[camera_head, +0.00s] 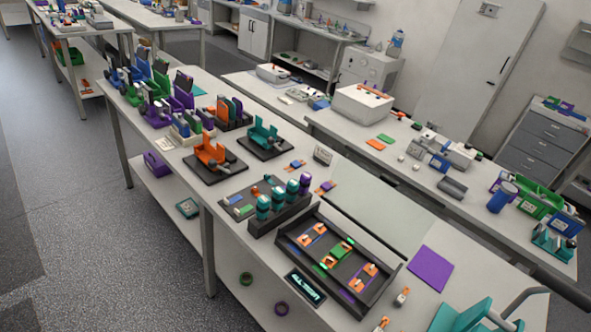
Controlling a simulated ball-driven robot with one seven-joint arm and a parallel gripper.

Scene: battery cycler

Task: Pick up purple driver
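A purple driver (305,183) stands upright at the right end of a row in a dark rack (280,217) on the near bench. Several teal drivers (278,197) stand beside it on its left. Only the upper part of the purple driver shows; its lower end is hidden in or behind the rack.
A dark tray (382,297) with orange, green and blue parts lies just in front of the rack. A purple mat (432,268) lies to the right. An orange bracket (212,153) and a teal bracket (264,137) stand farther back. Open floor (110,230) lies to the left.

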